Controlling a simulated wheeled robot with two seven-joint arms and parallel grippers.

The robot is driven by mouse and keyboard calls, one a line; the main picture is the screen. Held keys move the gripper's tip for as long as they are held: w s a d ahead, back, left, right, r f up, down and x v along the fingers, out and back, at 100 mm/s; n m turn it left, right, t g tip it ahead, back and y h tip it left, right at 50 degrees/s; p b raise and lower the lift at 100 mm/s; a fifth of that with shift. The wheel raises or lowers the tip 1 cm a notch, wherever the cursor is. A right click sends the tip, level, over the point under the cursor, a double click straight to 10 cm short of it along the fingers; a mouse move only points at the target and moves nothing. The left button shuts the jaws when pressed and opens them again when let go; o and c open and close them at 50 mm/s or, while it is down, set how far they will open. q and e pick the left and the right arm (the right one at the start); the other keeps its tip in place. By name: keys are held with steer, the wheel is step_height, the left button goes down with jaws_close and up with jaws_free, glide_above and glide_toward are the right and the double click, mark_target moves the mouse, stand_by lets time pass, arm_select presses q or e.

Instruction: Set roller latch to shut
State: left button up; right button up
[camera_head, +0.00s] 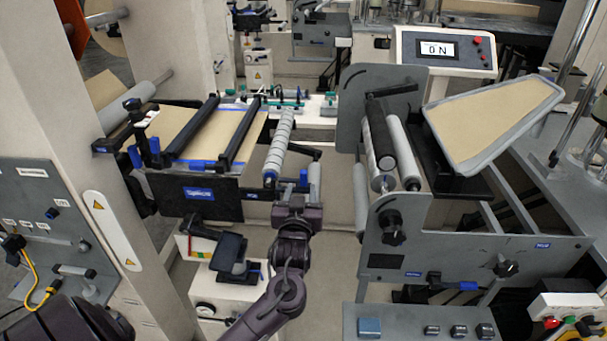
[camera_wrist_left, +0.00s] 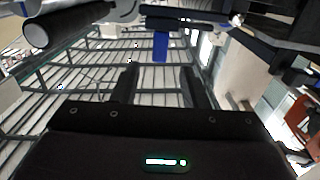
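My left gripper (camera_head: 297,203) is at the centre of the head view, just in front of the left machine's striped roller (camera_head: 280,148). In the left wrist view its two dark fingers (camera_wrist_left: 158,84) stand apart with nothing between them. A black bar with a blue tab (camera_wrist_left: 160,46), apparently the roller latch, lies ahead of the fingers, apart from them. In the head view a small blue tab (camera_head: 303,178) shows beside the roller's near end, just above the gripper. The gripper partly hides this spot, and I cannot tell the latch's position. My right gripper is not in view.
A grey side plate with dark rollers (camera_head: 378,150) stands to the right, with an open gap between it and the left machine. A black-framed bed (camera_head: 195,207) is left of the gripper. A white cabinet (camera_head: 222,290) stands below.

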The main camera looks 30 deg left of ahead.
mark_target(303, 178)
arm_select(q)
steer(key=p+x, duration=0.2)
steer(key=x, duration=0.5)
steer(key=shift+w+a+f, duration=0.1)
steer(key=shift+w, duration=0.1)
jaws_close()
